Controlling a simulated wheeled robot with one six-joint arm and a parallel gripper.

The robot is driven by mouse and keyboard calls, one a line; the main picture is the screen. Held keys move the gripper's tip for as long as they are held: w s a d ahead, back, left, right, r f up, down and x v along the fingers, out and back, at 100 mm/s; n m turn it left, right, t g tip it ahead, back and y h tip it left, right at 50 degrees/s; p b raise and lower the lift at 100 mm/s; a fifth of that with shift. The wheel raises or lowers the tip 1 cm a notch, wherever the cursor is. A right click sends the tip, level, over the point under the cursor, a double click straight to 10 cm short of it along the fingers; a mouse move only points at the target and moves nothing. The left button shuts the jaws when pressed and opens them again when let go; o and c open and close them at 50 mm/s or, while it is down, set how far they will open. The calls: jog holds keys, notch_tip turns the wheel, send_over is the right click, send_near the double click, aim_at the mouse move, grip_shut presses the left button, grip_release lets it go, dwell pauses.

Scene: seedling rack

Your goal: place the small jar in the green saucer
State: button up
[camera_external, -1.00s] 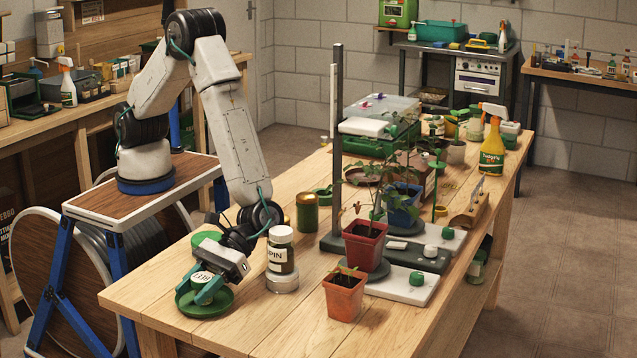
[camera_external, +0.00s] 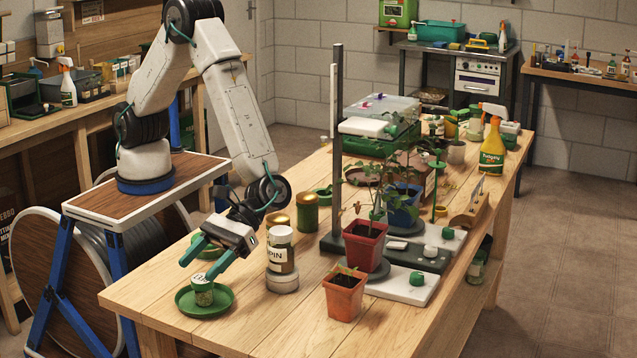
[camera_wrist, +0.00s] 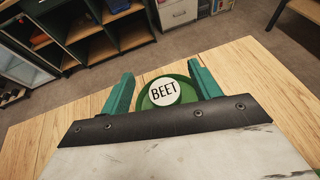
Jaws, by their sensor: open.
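The small jar (camera_external: 202,291) stands upright in the green saucer (camera_external: 222,307) near the table's front left. In the wrist view its white lid (camera_wrist: 163,92) reads "BEET", and the saucer (camera_wrist: 143,103) shows around it. My gripper (camera_external: 200,262) is open and empty, above the jar and apart from it. Its two teal fingers (camera_wrist: 164,84) show on either side of the jar in the wrist view.
A larger jar (camera_external: 280,252) labelled "PIN" stands on a pale round base right of my gripper. A gold-lidded green jar (camera_external: 307,213) is behind it. An orange pot (camera_external: 344,297) with a seedling stands further right.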

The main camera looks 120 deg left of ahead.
notch_tip(320, 180, up, 3)
jog(key=shift+a+r, duration=0.1)
jog(key=shift+r, duration=0.05)
jog(key=s+a+r+m+y, duration=0.5)
jog(key=s+a+r+m, duration=0.4)
jog(key=s+a+r, duration=0.55)
jog(key=s+a+r+m+t+y, duration=0.1)
jog(key=s+a+m+t+y, duration=0.1)
jog(key=s+a, duration=0.6)
jog(key=s+a+r+m+t+y, duration=0.1)
jog(key=s+a+m+y, duration=0.3)
jog(key=a, duration=1)
jog(key=s+t+y, duration=0.1)
jog(key=s+y, duration=0.1)
jog(key=s, duration=0.2)
jog(key=shift+r+m, duration=0.3)
jog(key=shift+m, duration=0.1)
